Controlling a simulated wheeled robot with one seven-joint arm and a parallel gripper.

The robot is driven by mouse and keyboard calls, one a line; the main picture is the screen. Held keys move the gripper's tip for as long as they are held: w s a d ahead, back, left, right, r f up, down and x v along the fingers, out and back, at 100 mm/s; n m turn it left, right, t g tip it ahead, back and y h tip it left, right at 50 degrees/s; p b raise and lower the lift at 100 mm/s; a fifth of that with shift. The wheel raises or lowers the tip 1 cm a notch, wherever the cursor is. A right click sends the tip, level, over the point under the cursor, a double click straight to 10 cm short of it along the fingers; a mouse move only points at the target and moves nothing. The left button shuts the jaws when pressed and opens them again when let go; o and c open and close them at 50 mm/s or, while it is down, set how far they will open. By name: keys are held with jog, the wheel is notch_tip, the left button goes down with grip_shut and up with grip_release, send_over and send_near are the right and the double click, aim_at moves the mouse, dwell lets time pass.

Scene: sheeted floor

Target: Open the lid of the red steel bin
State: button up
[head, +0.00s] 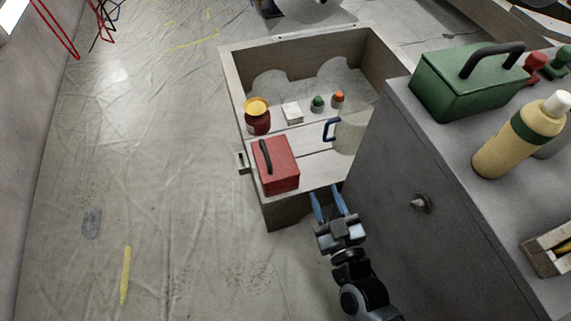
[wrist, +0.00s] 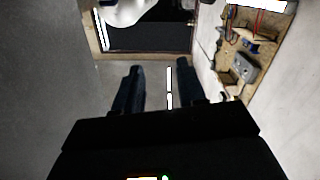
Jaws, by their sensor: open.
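The red steel bin (head: 280,177) is a small red box with a dark bar handle (head: 265,156) along its top. It sits at the near left corner of a wooden crate-like unit, and its lid looks closed. My gripper (head: 324,190) has two blue fingers, spread apart and empty. It is to the right of the bin and nearer to me, by the unit's front edge, apart from the bin. In the wrist view my gripper (wrist: 160,66) shows as two dark fingers with a gap between them. I cannot make out the red bin there.
The wooden unit (head: 232,85) also holds a yellow-lidded red jar (head: 257,118), a white box (head: 292,113), small bottles and a clear jug (head: 350,132). A grey cabinet (head: 400,190) stands close on the right, with a green toolbox (head: 455,85) on top. The floor at left is mostly clear.

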jog(key=b, duration=0.5)
send_near(262, 141)
jog(key=shift+n+y, duration=0.3)
jog(key=shift+y, duration=0.1)
jog(key=b+x, duration=0.2)
jog(key=f+b+x, duration=0.1)
jog(key=b+x, duration=0.1)
jog(key=x, duration=0.1)
jog(key=shift+w+d+f, duration=0.1)
jog(key=shift+w, duration=0.55)
grip_shut()
